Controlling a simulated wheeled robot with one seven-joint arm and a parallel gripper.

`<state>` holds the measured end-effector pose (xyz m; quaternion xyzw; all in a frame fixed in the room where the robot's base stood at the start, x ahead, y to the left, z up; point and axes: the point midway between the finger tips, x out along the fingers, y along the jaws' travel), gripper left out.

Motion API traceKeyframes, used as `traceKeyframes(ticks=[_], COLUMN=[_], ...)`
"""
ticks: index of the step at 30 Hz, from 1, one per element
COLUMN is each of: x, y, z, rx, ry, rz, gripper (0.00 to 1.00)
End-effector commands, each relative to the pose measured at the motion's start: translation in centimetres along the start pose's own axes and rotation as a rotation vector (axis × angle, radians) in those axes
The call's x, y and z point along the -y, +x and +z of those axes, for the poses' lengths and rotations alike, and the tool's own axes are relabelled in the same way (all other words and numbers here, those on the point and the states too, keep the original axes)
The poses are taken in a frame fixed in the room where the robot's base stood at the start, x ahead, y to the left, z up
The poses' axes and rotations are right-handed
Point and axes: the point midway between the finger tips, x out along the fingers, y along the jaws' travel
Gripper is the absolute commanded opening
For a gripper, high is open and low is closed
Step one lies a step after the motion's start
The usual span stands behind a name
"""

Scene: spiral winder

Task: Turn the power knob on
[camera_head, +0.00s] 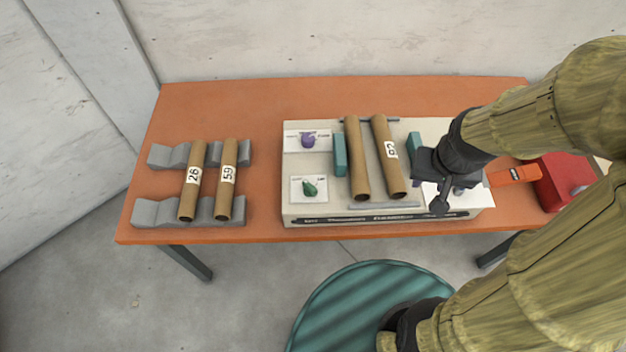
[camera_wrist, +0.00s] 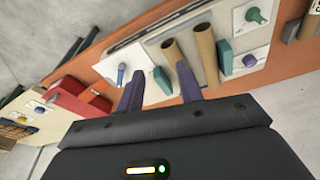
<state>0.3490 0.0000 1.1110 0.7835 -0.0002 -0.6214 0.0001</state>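The winder (camera_head: 300,215) is a pale box on the orange table. A purple knob (camera_head: 308,141) and a green knob (camera_head: 310,188) sit on white label plates at its left side. A blue knob (camera_wrist: 122,70) shows at the machine's other end in the wrist view; in the head view my gripper mostly covers that area. Label text is too small to tell which knob is power. My gripper (camera_head: 442,197) is over the machine's right part, fingers apart and empty. In the wrist view, my gripper (camera_wrist: 160,70) has the blue knob just left of its left finger, apart from it.
Two cardboard tubes (camera_head: 357,160) lie on the machine between teal blocks (camera_head: 340,155). Two more tubes (camera_head: 227,180) rest on grey cradles (camera_head: 145,213) at left. A red box (camera_head: 553,178) and an orange item (camera_head: 515,174) are at right. Table between cradles and machine is clear.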

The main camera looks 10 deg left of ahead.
Motion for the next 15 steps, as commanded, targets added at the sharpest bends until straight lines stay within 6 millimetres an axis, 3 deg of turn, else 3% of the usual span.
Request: traceKeyframes(ticks=[5,8,11,15], x=[0.3,1.6,4.7,11.7], y=[0.1,0.4,1.1,2.6], z=[-0.2,-1.3,-3.2,-5.9], rx=[0.003,0.017,0.049,0.110], ry=[-0.014,-0.077,-0.209,-0.473], rz=[-0.002,-0.010,-0.027,-0.058], gripper=[0.36,0.36,0.36,0.36])
